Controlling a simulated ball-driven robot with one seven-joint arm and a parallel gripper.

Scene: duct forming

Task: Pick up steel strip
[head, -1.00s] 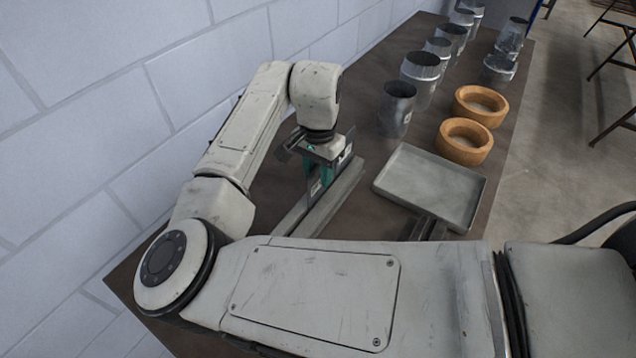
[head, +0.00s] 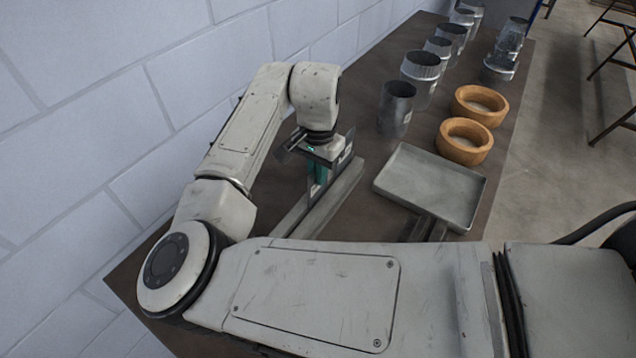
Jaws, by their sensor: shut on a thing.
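My gripper (head: 317,192) points down at the left part of the bench, with teal parts on its fingers. It is shut at the long, narrow grey metal piece (head: 345,190) that lies slantwise on the bench. The steel strip appears to be part of this piece, at the fingertips. The strip is thin and small here, and the fingers partly hide it. I cannot tell whether it is clear of what lies beneath. My arm hides the near end of the grey piece.
A shallow grey tray (head: 432,185) lies right of the gripper, with dark bars (head: 428,228) in front of it. A white block wall (head: 110,95) borders the bench on the left.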

